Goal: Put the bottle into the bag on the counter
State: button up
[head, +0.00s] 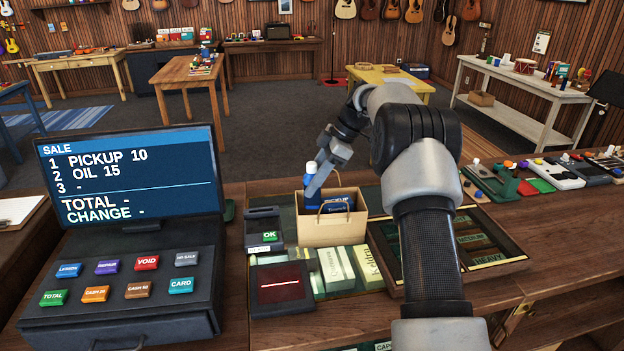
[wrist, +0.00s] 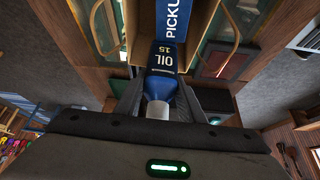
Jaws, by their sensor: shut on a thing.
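The bottle (head: 311,190) is small and blue with a white cap. In the wrist view the bottle (wrist: 163,88) carries a dark label reading OIL 15, and my gripper (wrist: 160,100) is shut on it. In the head view my gripper (head: 318,180) holds it upright at the left part of the open top of the bag. The tan paper bag (head: 330,232) stands on the counter (head: 235,330). The bottle's lower part is hidden behind the bag's front wall. I cannot tell whether it touches the bag's bottom. A blue PICKUP box (head: 338,203) is inside the bag.
A register (head: 130,240) with a screen stands left of the bag. A card terminal (head: 264,232) and a scanner (head: 281,288) are close by. A divided tray (head: 480,240) lies to the right. Pedals (head: 552,174) line the counter's right side.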

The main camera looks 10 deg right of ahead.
aim_at(312, 200)
jog(key=shift+f+b, duration=2)
jog(key=shift+f, duration=1.05)
jog(key=o, duration=1.2)
